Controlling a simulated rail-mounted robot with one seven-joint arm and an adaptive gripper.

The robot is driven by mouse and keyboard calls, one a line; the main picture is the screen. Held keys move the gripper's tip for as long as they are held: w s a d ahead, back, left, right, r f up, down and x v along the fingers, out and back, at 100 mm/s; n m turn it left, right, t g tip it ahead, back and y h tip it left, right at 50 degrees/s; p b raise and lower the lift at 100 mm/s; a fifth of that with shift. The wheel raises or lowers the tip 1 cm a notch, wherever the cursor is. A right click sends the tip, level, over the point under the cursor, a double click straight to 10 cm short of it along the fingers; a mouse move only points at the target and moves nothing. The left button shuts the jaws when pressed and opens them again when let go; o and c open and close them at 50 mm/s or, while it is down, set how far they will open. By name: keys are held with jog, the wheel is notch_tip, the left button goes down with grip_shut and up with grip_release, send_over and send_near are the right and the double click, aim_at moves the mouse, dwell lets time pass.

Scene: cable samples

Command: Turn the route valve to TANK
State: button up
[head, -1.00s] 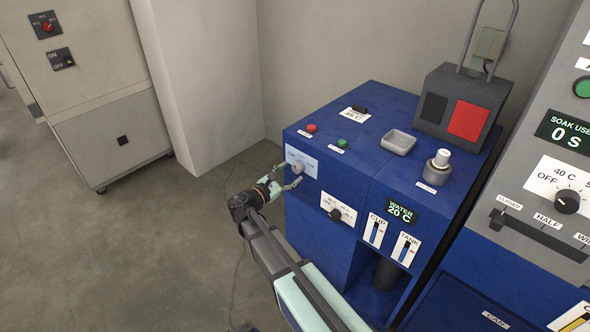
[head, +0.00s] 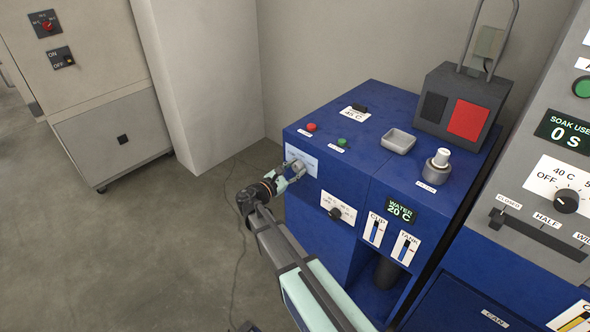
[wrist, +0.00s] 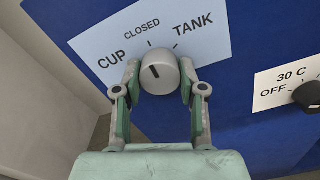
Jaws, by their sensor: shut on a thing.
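The route valve is a round light-grey knob (wrist: 160,73) on a white label plate (wrist: 100,42) marked CUP, CLOSED and TANK. CUP is at the left, CLOSED at the top and TANK at the right. The knob's short dark mark lies toward CLOSED. My gripper (wrist: 158,82) is shut on the knob, one finger on each side of it. In the head view my gripper (head: 289,172) is at the plate on the left of the blue machine's front, and its fingers partly cover the knob.
A temperature dial (wrist: 308,94) with OFF and 30 C marks sits to the right on the same blue front (head: 310,227). Further right are a water display (head: 400,211) and the CUP and TANK gauges. Open floor (head: 170,260) lies to the left.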

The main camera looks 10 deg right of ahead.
jog(key=shift+f+m+b, duration=0.15)
jog(key=shift+m+b, duration=0.25)
jog(key=shift+b, duration=0.15)
jog(key=m+b, duration=0.1)
jog(key=b, duration=0.1)
jog(key=shift+f+m+b, duration=0.1)
jog(key=shift+m+b, duration=0.2)
jog(key=shift+m, duration=0.1)
jog(key=m+b, duration=0.3)
jog(key=b, duration=0.1)
jog(key=m+b, duration=0.3)
jog(key=b, duration=0.1)
jog(key=shift+m, duration=0.4)
jog(key=shift+r+m+b, duration=0.25)
jog(key=shift+m+b, duration=1.05)
jog(key=shift+b, duration=0.2)
jog(key=o, duration=1.1)
jog(key=shift+w, duration=0.1)
jog(key=shift+o, duration=0.2)
